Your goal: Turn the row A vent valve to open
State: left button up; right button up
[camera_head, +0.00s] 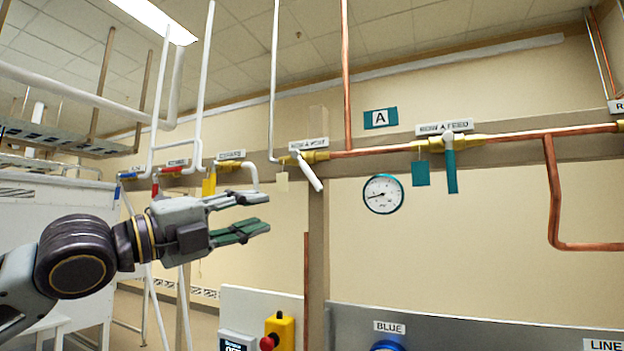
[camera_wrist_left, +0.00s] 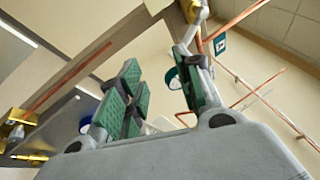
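The row A vent valve has a brass body (camera_head: 310,156) under a small label (camera_head: 309,144). Its white lever (camera_head: 309,172) slants down and to the right, away from the pipe's line. A pale tag (camera_head: 282,182) hangs at its left. My left gripper (camera_head: 265,212) is open and empty, with its fingers apart, to the left of and below the lever in the head view. No contact with the lever shows. In the left wrist view, the open fingers (camera_wrist_left: 157,58) point toward the wall, and a brass fitting (camera_wrist_left: 190,10) shows beyond them. My right gripper is not in view.
The row A feed valve with a teal lever (camera_head: 451,170) is on the same copper pipe, to the right. A gauge (camera_head: 383,194) is on the wall between them. A panel with a red button (camera_head: 268,343) stands below. Yellow and red valves are at the left.

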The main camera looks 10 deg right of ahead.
pick_arm(q)
jog(key=shift+s+r+m+g+h, duration=0.1)
jog(key=shift+s+r+m+h, duration=0.2)
jog(key=shift+m, duration=1.25)
jog(key=shift+s+r+m+g+h, duration=0.1)
jog(key=shift+s+r+m+h, duration=0.3)
jog(key=shift+m, duration=1.2)
jog(key=shift+s+r+m+g+h, duration=0.15)
jog(key=shift+r+m, duration=0.25)
jog(key=shift+m, duration=1.15)
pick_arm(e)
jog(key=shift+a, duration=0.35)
pick_arm(q)
jog(key=shift+w+d, duration=0.15)
jog(key=shift+d, duration=0.05)
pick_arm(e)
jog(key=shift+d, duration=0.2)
